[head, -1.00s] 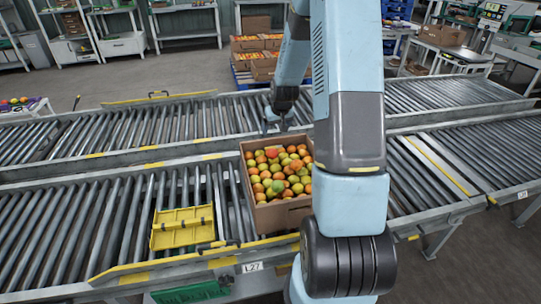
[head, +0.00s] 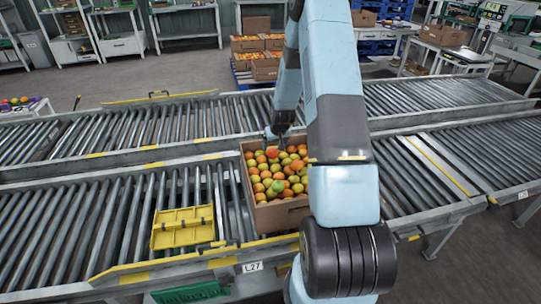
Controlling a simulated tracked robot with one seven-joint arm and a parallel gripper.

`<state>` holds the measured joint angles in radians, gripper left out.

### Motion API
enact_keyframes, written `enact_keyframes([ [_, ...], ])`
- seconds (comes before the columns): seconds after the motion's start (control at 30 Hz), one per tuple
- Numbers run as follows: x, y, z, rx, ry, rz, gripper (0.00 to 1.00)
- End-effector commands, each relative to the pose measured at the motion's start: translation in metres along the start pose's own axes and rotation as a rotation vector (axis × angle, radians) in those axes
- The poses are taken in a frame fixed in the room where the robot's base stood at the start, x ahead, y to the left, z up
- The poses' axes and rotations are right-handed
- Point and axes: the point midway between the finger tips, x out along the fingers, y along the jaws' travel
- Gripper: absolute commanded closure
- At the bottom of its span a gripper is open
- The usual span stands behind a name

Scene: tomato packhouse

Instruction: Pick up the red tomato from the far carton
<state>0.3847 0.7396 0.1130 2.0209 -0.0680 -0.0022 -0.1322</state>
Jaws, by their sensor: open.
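An open cardboard carton (head: 284,214) full of red, orange and yellow-green tomatoes stands on the near roller conveyor. A bright red tomato (head: 272,153) lies on top near the carton's far edge. My gripper (head: 271,135) is open, small in view, just above and beyond that far edge, close to the red tomato. I see no tomato between its fingers. My arm hides the right end of the carton. More cartons of tomatoes (head: 265,70) stand on a blue pallet behind the conveyors.
The rollers left of the carton are mostly clear. Shelves and workbenches (head: 122,42) stand at the back.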

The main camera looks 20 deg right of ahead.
Motion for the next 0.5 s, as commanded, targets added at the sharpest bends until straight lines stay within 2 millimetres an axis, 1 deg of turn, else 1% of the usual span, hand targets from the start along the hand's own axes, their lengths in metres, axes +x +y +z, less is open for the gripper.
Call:
enact_keyframes([
  [0.17, 0.01, -0.001, 0.002, 0.0, -0.002, 0.0, 0.16],
  [0.4, 0.041, -0.004, 0.004, 0.0, -0.002, 0.0, 0.16],
  [0.5, 0.049, -0.004, 0.004, 0.0, -0.002, 0.0, 0.16],
])
